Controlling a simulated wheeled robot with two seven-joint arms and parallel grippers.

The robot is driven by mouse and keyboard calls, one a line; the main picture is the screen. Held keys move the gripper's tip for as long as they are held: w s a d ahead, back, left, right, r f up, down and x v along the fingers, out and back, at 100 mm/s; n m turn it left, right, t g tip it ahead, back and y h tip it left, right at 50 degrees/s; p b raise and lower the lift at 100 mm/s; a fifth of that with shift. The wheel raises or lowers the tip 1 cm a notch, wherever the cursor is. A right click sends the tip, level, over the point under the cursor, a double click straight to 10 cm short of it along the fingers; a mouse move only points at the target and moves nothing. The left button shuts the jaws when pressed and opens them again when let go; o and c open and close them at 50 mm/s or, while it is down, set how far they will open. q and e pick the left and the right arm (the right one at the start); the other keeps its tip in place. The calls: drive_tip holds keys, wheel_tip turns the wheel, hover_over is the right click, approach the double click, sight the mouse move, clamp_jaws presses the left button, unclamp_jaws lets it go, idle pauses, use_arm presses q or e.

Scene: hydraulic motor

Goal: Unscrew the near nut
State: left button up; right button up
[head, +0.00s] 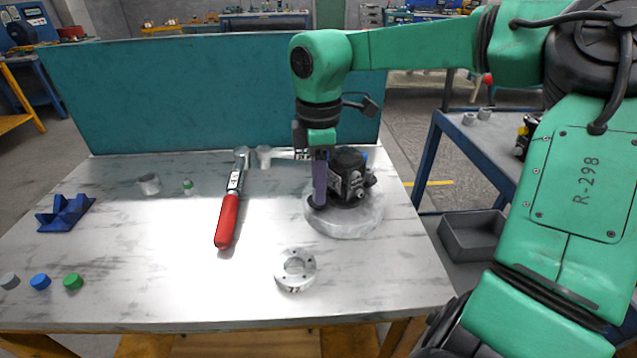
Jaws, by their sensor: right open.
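The black hydraulic motor (352,172) stands on a pale round base (345,226) at the right part of the table. My right gripper (317,200) points down at the left side of the motor, close against it in the picture. It is open, and I see nothing held in it. Whether its fingers touch the motor cannot be told. The near nut cannot be made out; the gripper covers part of the motor's left side. My left gripper is not in view.
A red-handled wrench (228,218) lies mid-table, and a metal ring flange (295,270) lies in front of the base. A blue block (65,214) and several small caps are at left. A teal panel (200,95) closes the back. The front middle is mostly clear.

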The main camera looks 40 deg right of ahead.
clamp_jaws()
drive_tip(key=n+p, duration=0.1)
drive_tip(key=n, duration=0.1)
drive_tip(key=shift+r+n, duration=0.15)
drive_tip(key=shift+n, duration=0.15)
drive_tip(key=shift+n+p, duration=0.3)
drive_tip(key=shift+n, duration=1.3)
